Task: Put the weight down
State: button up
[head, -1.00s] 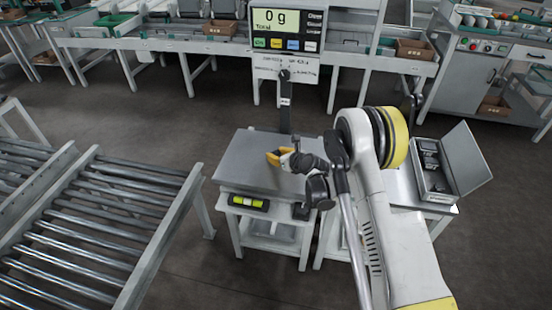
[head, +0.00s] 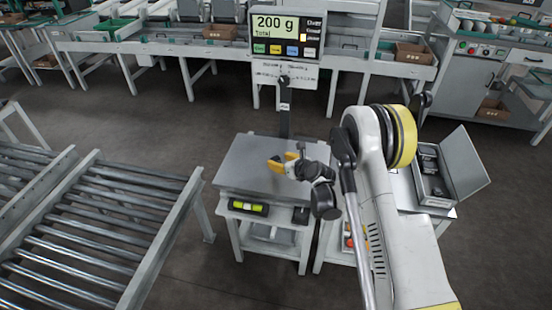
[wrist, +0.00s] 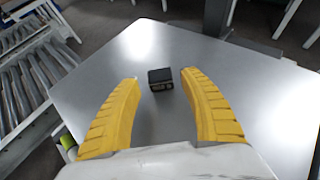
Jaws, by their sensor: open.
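The weight (wrist: 160,79) is a small dark block standing on the bare metal plate of the scale (wrist: 120,60). In the wrist view my gripper (wrist: 160,80) is open, with one yellow finger on each side of the weight and a clear gap to both. In the head view my gripper (head: 283,163) is over the scale plate (head: 240,165), and the weight is not distinct there. The scale display (head: 286,33) reads 200 g.
An open grey case (head: 440,180) with dark pieces in it stands on the stand to the right. A roller conveyor (head: 100,225) is on the left. The display post (head: 285,110) rises behind the plate. The rest of the plate is clear.

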jog(key=v, duration=0.7)
jog(key=shift+s+d, duration=0.15)
jog(key=shift+s+d+r, duration=0.3)
jog(key=shift+s+r, duration=0.1)
jog(key=shift+s, duration=0.15)
jog(key=s+d+r+n+g+h, duration=0.1)
jog(key=s+r+n, duration=0.35)
jog(key=r, duration=0.25)
jog(key=s+d+r+n+h, duration=0.1)
jog(key=s+d+r+n, duration=0.15)
jog(key=r+n, duration=0.3)
jog(key=s+d+r+n+g+h, duration=0.1)
jog(key=s+r+n, duration=0.3)
jog(key=r, duration=0.3)
jog(key=s+d+r+n+h, duration=0.1)
jog(key=s+d+r+n, duration=0.1)
jog(key=s+n, duration=0.6)
jog(key=s+d+r+n+g+h, duration=0.1)
jog(key=s+d+n, duration=0.4)
jog(key=s, duration=1.1)
jog(key=r+n+h, duration=0.1)
jog(key=n, duration=0.1)
jog(key=shift+d+r+n, duration=0.2)
jog(key=shift+r+n, duration=0.05)
jog(key=shift+n, duration=0.15)
jog(key=shift+s, duration=0.1)
